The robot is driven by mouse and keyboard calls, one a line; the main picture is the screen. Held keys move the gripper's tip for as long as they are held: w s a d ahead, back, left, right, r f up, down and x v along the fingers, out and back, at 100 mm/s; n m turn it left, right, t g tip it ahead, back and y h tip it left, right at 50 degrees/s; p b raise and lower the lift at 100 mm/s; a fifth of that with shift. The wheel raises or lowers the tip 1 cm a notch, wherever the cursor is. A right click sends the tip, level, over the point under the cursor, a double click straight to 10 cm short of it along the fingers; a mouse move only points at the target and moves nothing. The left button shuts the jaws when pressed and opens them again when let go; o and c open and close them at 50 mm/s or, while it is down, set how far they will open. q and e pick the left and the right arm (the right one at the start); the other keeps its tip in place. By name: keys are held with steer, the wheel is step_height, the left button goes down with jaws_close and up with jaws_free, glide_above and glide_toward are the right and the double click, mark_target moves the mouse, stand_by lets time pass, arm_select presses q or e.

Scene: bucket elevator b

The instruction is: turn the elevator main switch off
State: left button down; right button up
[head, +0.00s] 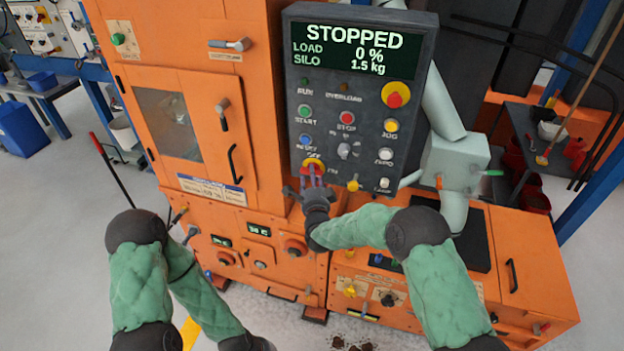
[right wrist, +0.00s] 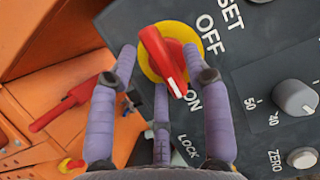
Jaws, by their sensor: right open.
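The main switch (right wrist: 157,58) is a red handle on a yellow disc on the dark control panel. In the right wrist view the white mark on its handle points toward the ON label, with the OFF label to the upper right. It also shows in the head view (head: 313,164), low on the panel and partly hidden by my gripper. My right gripper (head: 312,180) is open in front of the switch. In the right wrist view its purple fingers (right wrist: 160,66) stand on both sides of the handle; whether they touch it is unclear. My left gripper is out of view.
The display (head: 352,48) reads STOPPED, load 0 %, silo 1.5 kg. Other buttons and a grey speed knob (right wrist: 295,98) sit close beside the switch. A red-handled lever (right wrist: 72,101) lies left of the fingers.

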steer(key=shift+c, duration=0.3)
jaws_close()
steer(key=shift+r+n, duration=0.15)
steer(key=shift+n, duration=0.15)
steer(key=shift+a+r+n+g+h+p, duration=0.15)
steer(key=shift+n+g+h+p, duration=0.75)
steer(key=shift+n+p, duration=1.45)
steer(key=shift+r+n+g+h+p, duration=0.2)
steer(key=shift+n+g+h+p, duration=0.75)
steer(key=shift+n+p, duration=1.45)
steer(key=shift+a+r+n+g+h+p, duration=0.15)
steer(key=shift+n+g+h+p, duration=0.75)
steer(key=shift+n+p, duration=1.45)
steer(key=shift+d+m+p, duration=0.1)
steer(key=shift+m+p, duration=0.4)
steer(key=shift+p, duration=0.1)
